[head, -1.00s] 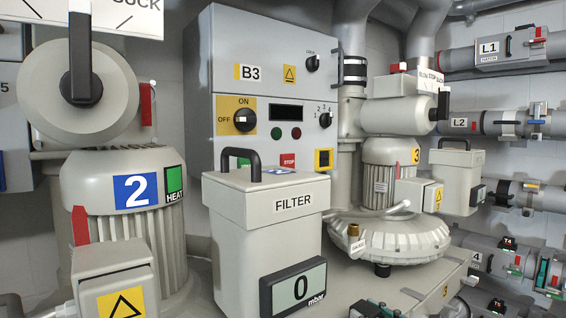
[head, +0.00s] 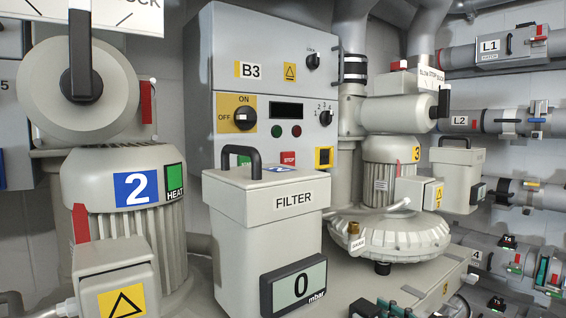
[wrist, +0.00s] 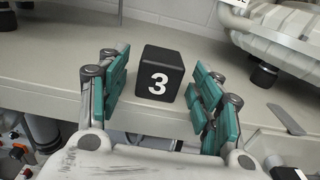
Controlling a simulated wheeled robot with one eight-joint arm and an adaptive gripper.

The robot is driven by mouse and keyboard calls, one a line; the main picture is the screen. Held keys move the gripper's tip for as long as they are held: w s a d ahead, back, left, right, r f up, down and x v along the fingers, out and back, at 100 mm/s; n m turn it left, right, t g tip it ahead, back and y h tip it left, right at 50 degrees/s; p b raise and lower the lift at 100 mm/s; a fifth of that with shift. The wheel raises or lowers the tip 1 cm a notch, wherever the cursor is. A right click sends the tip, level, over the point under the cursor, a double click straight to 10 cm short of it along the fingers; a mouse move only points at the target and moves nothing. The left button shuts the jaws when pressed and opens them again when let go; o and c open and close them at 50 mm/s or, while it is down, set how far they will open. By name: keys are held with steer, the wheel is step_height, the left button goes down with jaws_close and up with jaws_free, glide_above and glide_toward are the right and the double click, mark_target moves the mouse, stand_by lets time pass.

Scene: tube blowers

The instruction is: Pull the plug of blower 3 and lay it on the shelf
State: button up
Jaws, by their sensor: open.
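A black block with a white 3 (wrist: 158,84), which looks like the plug of blower 3, stands on the grey shelf (wrist: 60,65) in the wrist view. My gripper (wrist: 163,74) is open. Its teal pads are on the left and right of the block, with a visible gap on each side. The block's lower edge is near the shelf's front edge. Blower 3 (head: 388,238) stands at the right of the head view, a yellow 3 on its motor. Its pale housing (wrist: 285,35) shows at the top right of the wrist view. I cannot make out its socket.
The B3 cabinet (head: 265,80) is behind. Pipes L1 (head: 490,55) and L2 (head: 490,122) run along the right. The shelf left of the block is clear.

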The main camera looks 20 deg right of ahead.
steer(key=v, duration=1.4)
steer(key=shift+s, duration=0.4)
stand_by(0.9)
steer(key=shift+w+a, duration=0.1)
steer(key=shift+w, duration=0.05)
steer(key=shift+w+a, duration=0.25)
steer(key=shift+w, duration=0.4)
steer(key=shift+s, duration=0.1)
steer(key=shift+x, duration=0.95)
